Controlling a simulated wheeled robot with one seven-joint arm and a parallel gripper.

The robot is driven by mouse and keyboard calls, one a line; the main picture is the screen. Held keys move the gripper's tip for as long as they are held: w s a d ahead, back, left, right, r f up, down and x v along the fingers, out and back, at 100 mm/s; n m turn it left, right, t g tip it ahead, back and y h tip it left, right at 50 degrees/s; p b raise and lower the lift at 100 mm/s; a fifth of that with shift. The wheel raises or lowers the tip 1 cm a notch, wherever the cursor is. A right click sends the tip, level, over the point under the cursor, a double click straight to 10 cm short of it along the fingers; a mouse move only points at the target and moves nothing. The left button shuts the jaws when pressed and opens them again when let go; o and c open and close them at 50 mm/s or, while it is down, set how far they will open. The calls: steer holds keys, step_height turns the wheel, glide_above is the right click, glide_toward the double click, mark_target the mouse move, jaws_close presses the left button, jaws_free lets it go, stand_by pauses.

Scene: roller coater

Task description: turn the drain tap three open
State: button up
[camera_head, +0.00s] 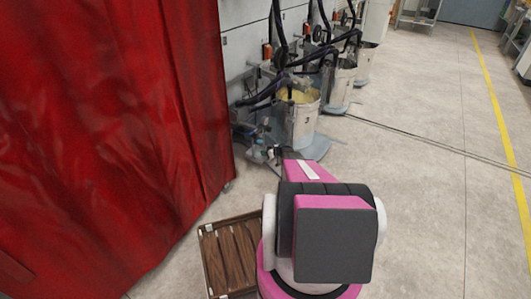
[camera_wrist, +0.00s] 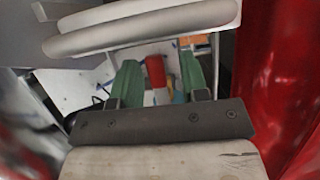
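My gripper (camera_wrist: 160,82) shows in the wrist view with its two green fingers apart. A small red piece (camera_wrist: 156,71) shows between the fingers, with a gap on both sides. It may be the handle of drain tap three, but its shape is too blurred to tell. In the head view my pink and black arm reaches away toward the drum marked 3 (camera_head: 301,128), and the arm hides the gripper's fingertips there. No tap can be made out clearly near that drum.
A red curtain (camera_head: 105,130) hangs close on the left and shows at the right of the wrist view (camera_wrist: 275,90). A pale pipe (camera_wrist: 145,25) crosses above the fingers. A brown slatted crate (camera_head: 205,262) stands at lower left. Floor at right is clear.

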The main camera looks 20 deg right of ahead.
stand_by(0.3)
steer(key=v, duration=1)
steer(key=shift+s+d+r, duration=0.25)
steer(key=s+a+r+m+h, duration=0.2)
steer(key=a+r+h, duration=0.15)
steer(key=r, duration=0.45)
steer(key=s+a+r+m+t+h, duration=0.1)
steer(key=s+a+r+m+h, duration=0.2)
steer(key=r, duration=0.5)
steer(key=s+a+r+m+h, duration=0.25)
steer(key=r+h, duration=0.25)
steer(key=r, duration=0.3)
steer(key=s+a+r+g+y, duration=0.1)
steer(key=s+a+r+g, duration=0.3)
steer(key=s+a, duration=0.4)
steer(key=s+a+r+g+y, duration=0.1)
steer(key=s+a+r+g, duration=0.3)
steer(key=s, duration=1.1)
steer(key=s+a+r+g+y, duration=0.1)
steer(key=s+a+r+g, duration=0.2)
steer(key=s+a, duration=0.8)
steer(key=shift+s+a+r+g, duration=0.3)
steer(key=shift+s+r+g, duration=0.1)
steer(key=shift+s+r, duration=0.45)
